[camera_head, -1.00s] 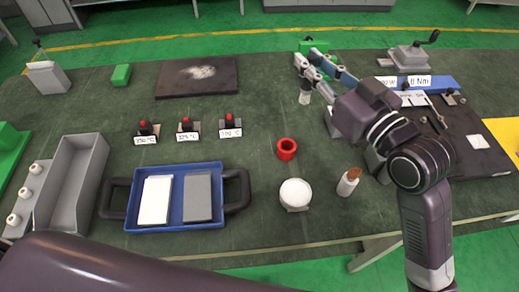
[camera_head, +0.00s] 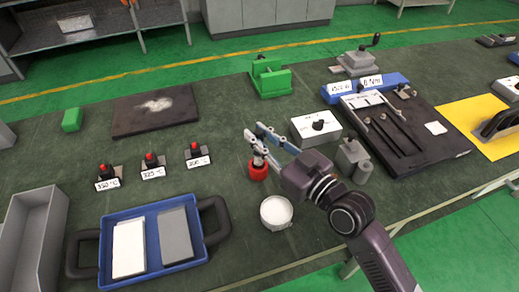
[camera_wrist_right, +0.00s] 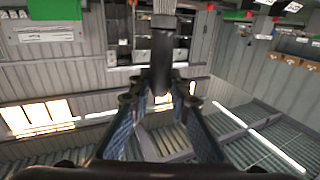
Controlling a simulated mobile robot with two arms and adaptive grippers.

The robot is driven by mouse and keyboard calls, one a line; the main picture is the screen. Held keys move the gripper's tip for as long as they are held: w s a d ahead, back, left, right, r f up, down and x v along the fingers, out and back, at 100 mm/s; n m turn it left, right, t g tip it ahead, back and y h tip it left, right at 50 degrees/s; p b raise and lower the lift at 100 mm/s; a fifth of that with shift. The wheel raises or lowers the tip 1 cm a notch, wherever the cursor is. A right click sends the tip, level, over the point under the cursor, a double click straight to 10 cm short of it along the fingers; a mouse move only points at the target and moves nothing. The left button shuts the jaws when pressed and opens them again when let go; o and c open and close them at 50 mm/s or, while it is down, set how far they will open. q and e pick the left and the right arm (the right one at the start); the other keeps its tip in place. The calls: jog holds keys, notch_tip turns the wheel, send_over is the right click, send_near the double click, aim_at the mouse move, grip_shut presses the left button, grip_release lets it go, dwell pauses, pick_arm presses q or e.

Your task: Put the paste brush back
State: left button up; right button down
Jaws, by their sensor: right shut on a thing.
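The paste brush (camera_head: 258,157) is in my right gripper (camera_head: 259,138), whose fingers are shut on it. Its lower end points down at the mouth of the red round holder (camera_head: 258,173). I cannot tell how deep it sits in the holder, or whether they touch. In the right wrist view a dark upright part (camera_wrist_right: 163,60), probably of the brush, stands between the fingers. The white paste tin (camera_head: 276,212) is just in front of the holder. My left gripper is not in view.
A blue tray (camera_head: 190,262) with a white and a grey plate is at front left. Three labelled red-knobbed pieces (camera_head: 150,165) stand behind it. A white box (camera_head: 315,128) and a grey block (camera_head: 352,158) are close to my right arm. A green fixture (camera_head: 269,78) is behind.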

aim_at(259, 156)
jog(key=shift+f+b, duration=0.4)
jog(key=shift+f, duration=1.85)
jog(key=shift+f, duration=0.2)
jog(key=c, duration=1.8)
grip_release()
jog(key=shift+r, duration=0.1)
